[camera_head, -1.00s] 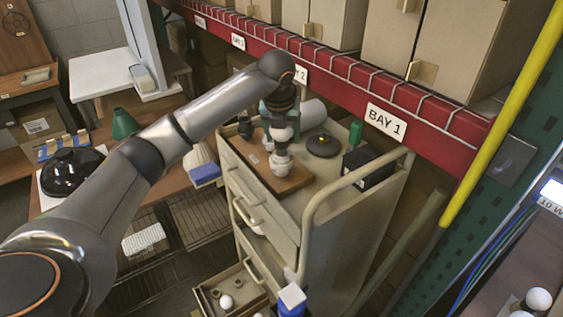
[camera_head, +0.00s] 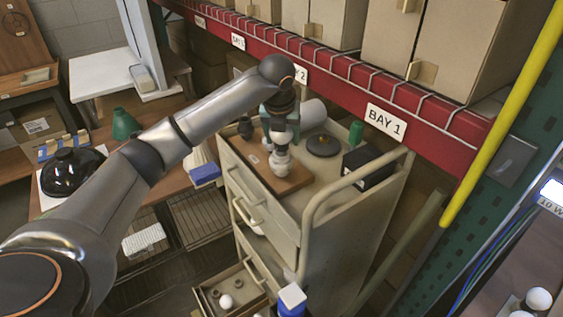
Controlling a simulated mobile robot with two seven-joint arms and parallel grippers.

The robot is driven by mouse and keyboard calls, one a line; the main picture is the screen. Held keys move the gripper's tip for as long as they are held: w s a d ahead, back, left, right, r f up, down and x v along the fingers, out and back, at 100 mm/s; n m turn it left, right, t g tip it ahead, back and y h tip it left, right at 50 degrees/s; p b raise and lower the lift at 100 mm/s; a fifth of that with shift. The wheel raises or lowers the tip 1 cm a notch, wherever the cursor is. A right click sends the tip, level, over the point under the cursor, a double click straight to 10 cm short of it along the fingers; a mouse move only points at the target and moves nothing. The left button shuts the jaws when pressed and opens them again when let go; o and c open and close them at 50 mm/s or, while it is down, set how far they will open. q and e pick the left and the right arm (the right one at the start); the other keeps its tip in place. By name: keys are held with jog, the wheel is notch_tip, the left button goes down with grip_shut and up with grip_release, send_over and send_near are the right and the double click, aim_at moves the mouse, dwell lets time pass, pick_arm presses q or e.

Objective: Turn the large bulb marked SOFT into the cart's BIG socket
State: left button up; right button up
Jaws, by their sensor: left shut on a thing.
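My left arm reaches in from the left over the cart's top, with its wrist pointing down. My left gripper (camera_head: 280,150) is low over the wooden board (camera_head: 293,181) on the cart (camera_head: 343,219) and is shut on a whitish bulb (camera_head: 281,163). The bulb is at or just above the board. The wrist and fingers hide most of it, and I cannot read a SOFT mark. The BIG socket is not distinguishable under the bulb, so I cannot tell how far it is seated. My right gripper is out of view.
On the cart top are a dark round disc (camera_head: 323,145), a green bottle (camera_head: 356,132) and a black box (camera_head: 368,167). A raised rail (camera_head: 340,185) edges the cart. An open lower drawer (camera_head: 231,290) holds a white bulb. The red shelf beam (camera_head: 420,124) runs close behind.

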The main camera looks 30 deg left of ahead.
pick_arm(q)
jog(key=shift+f, duration=0.35)
dwell(0.8)
jog(key=o, duration=0.6)
jog(key=c, duration=0.6)
jog(key=shift+s+f, duration=0.1)
jog(key=shift+f, duration=0.05)
jog(key=m, duration=0.1)
jog(key=m+h, duration=0.1)
jog(key=m, duration=0.1)
jog(key=shift+d+f, duration=0.15)
jog(key=shift+d, duration=0.05)
jog(key=m, duration=0.2)
jog(key=m+h, duration=0.1)
jog(key=m, duration=0.1)
jog(key=shift+d+f+h, duration=0.1)
jog(key=shift+d+h, duration=0.2)
